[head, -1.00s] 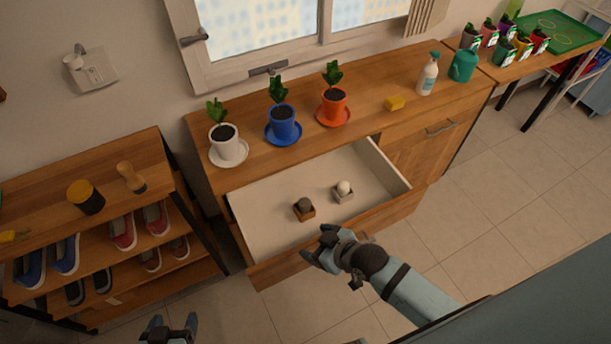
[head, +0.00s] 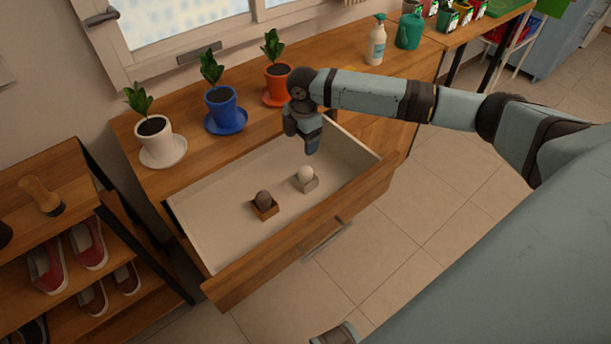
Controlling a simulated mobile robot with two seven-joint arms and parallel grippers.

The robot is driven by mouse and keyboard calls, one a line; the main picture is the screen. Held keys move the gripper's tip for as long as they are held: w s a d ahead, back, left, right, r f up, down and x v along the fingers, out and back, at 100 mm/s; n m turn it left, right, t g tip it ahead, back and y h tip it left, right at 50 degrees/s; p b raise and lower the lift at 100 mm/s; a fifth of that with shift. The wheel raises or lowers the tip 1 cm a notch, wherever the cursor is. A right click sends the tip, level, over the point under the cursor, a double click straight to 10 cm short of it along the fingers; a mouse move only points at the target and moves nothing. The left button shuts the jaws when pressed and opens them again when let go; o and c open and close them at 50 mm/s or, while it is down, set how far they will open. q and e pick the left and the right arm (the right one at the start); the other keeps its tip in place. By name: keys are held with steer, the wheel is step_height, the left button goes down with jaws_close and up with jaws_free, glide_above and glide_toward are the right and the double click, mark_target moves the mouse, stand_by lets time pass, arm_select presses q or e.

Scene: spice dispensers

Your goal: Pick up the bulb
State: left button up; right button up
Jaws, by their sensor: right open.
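Two small round bulb-like things lie in the open drawer (head: 215,205). One is dark brown (head: 263,198) in a small brown box (head: 265,210). The other is white (head: 305,173) in a small pale box (head: 309,186). I cannot tell which one is the task's bulb. My right gripper (head: 311,147) is open and points down over the drawer's back right part. It is above and behind the white one, apart from both, with nothing seen in it. Only a small grey piece, perhaps of my left arm, shows at the bottom edge; no left fingers show.
Potted plants in white (head: 153,134), blue (head: 221,105) and orange (head: 278,82) pots stand on the cabinet top behind the drawer. A spray bottle (head: 376,45) and a teal watering can (head: 409,30) stand further right. A shoe rack (head: 75,185) is at left.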

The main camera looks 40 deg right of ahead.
mark_target(306, 167)
steer(key=f, duration=0.2)
steer(key=d+f+b, duration=0.1)
steer(key=f, duration=0.4)
steer(key=shift+w+d+f, duration=0.15)
steer(key=shift+d+f, duration=0.2)
steer(key=shift+f, duration=0.05)
steer(key=f+b, duration=0.1)
steer(key=f, duration=0.4)
steer(key=shift+a+f+b, duration=0.1)
steer(key=shift+a+b, duration=0.1)
steer(key=shift+b, duration=0.15)
steer(key=c, duration=1)
